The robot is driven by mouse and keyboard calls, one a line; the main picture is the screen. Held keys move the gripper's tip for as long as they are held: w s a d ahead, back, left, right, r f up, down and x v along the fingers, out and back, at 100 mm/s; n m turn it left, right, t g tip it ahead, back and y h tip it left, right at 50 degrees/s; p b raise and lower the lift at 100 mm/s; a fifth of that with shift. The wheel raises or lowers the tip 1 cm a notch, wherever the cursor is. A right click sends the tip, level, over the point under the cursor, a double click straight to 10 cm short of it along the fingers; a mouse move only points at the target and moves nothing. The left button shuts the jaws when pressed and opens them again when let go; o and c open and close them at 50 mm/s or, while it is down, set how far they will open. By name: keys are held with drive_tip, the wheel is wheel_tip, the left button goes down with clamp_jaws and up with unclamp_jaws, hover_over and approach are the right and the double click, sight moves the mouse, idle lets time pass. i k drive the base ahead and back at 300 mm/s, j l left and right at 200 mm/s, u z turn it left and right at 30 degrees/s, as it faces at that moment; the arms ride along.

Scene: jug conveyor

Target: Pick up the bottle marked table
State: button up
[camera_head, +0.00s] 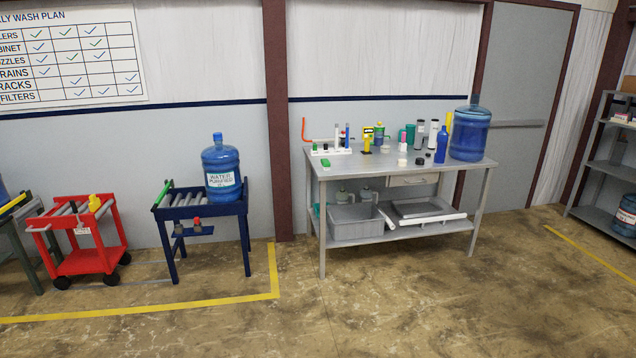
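A large blue water jug (470,134) stands upright on the right end of a grey metal table (340,170); I see no label on its visible side. A smaller slim blue bottle (441,145) stands upright just left of it on the same table. Another large blue jug (221,160) with a white label stands upright on the right end of a dark blue roller stand (177,212). The label's top word reads "WATER"; the rest is too small to read surely. My gripper is not in view.
A red roller cart (84,262) on wheels stands left of the blue stand. The table holds several small bottles and parts; its lower shelf has a grey bin (356,222). Grey shelves (603,170) with another jug (626,216) stand far right. The floor in front is clear.

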sight(443, 136)
drive_tip(key=i+z, duration=0.15)
drive_tip(key=i, duration=0.4)
drive_tip(key=i+z, duration=0.15)
drive_tip(key=i, duration=0.35)
drive_tip(key=i+j+z, duration=0.15)
drive_tip(key=i, duration=0.35)
drive_tip(key=i+j+z, duration=0.15)
drive_tip(key=i, duration=0.4)
drive_tip(key=i+l+z, duration=0.25)
drive_tip(key=i, duration=1)
drive_tip(key=i+j+z, duration=0.1)
drive_tip(key=i+z, duration=0.15)
drive_tip(key=i, duration=1.05)
drive_tip(key=i+u, duration=0.1)
drive_tip(key=i, duration=0.5)
